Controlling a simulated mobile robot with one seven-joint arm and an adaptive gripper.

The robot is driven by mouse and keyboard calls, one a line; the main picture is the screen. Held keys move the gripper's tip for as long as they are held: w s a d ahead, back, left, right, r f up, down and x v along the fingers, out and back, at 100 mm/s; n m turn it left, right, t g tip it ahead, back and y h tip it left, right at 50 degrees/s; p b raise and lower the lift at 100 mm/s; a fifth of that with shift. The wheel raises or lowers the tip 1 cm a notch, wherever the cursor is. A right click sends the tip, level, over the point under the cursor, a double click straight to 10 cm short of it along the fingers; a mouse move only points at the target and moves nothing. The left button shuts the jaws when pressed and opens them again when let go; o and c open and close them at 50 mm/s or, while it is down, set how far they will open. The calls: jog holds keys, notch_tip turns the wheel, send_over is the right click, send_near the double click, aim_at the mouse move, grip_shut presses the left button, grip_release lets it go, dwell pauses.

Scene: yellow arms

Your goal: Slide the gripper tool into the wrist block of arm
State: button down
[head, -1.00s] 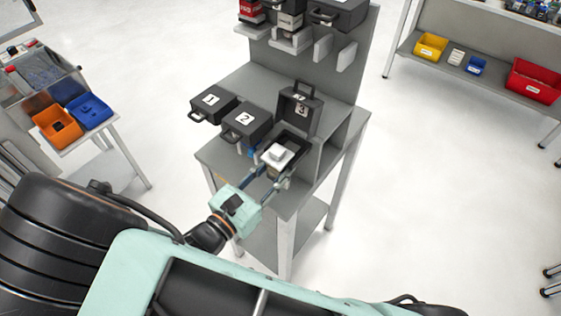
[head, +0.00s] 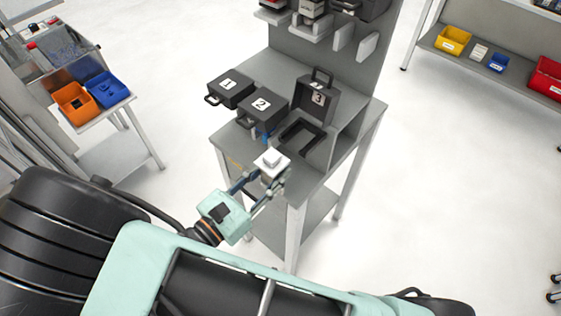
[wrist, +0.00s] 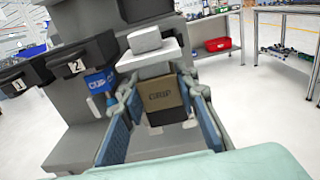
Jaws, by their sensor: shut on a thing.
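My gripper (head: 269,180) is shut on the gripper tool (head: 271,160), a piece with a stepped white top. In the wrist view, the tool's brown body (wrist: 162,97), marked with what looks like "GRIP", sits between my two blue fingers (wrist: 158,110), with the white top above them. The tool is in the air at the front edge of the grey bench, in front of open case 3 (head: 298,137). That case's lid, marked 3, stands up and its inside looks empty. I cannot make out the wrist block of an arm in either view.
Closed black cases 1 (head: 229,89) and 2 (head: 262,105) stand left of case 3. A blue piece marked "CUP" (wrist: 99,82) is below case 2. The bench's grey back panel (head: 350,75) rises behind. A side table holds orange (head: 73,102) and blue (head: 107,89) bins.

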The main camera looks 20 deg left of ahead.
jog(key=shift+v, duration=0.9)
jog(key=r+v, duration=0.2)
jog(key=v, duration=0.8)
jog(key=shift+p, duration=0.4)
jog(key=shift+s, duration=0.1)
